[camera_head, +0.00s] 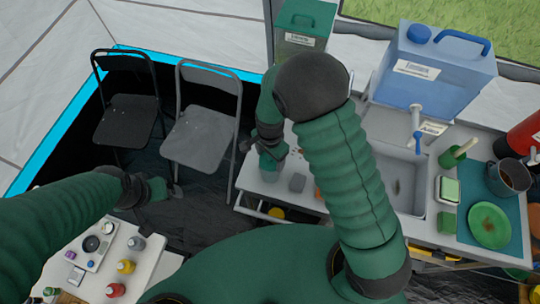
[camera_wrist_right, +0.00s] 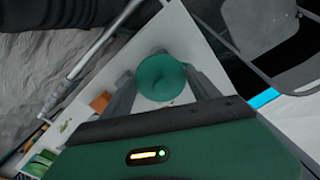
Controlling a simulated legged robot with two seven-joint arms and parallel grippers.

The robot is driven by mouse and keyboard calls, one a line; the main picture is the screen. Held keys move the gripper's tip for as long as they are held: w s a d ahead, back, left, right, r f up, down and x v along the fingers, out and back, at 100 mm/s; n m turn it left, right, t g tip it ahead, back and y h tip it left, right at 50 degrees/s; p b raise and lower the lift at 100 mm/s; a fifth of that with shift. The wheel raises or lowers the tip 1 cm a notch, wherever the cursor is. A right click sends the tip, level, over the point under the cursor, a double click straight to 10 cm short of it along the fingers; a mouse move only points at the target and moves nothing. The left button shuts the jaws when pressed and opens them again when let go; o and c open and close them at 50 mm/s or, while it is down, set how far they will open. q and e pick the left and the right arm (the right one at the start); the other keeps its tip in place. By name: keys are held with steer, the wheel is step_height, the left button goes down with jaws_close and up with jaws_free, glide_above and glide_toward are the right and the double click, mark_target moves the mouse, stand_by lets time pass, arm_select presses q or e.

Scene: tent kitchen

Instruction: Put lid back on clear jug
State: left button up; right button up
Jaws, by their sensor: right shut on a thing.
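A round green lid (camera_wrist_right: 162,77) sits between the fingers of my right gripper (camera_wrist_right: 165,90) in the right wrist view, and the gripper is shut on it. In the head view, my right gripper (camera_head: 270,160) points down over the left end of the white counter. A pale, see-through shape that may be the clear jug shows just under it, mostly hidden. I cannot tell whether the lid touches it. My left gripper (camera_head: 175,190) is at the left, over the dark floor and away from the counter. Its fingers are too small to read.
The counter holds a sink (camera_head: 400,185), a blue water container (camera_head: 435,65), a green plate (camera_head: 489,225) and a pot (camera_head: 512,175). Two folding chairs (camera_head: 203,130) stand behind. A small table (camera_head: 140,262) with bottles is at front left.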

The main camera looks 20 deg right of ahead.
stand_by(0.3)
steer(key=o, duration=1.4)
steer(key=shift+o, duration=0.4)
step_height(320, 180, up, 7)
steer(key=p, duration=0.6)
jaws_close()
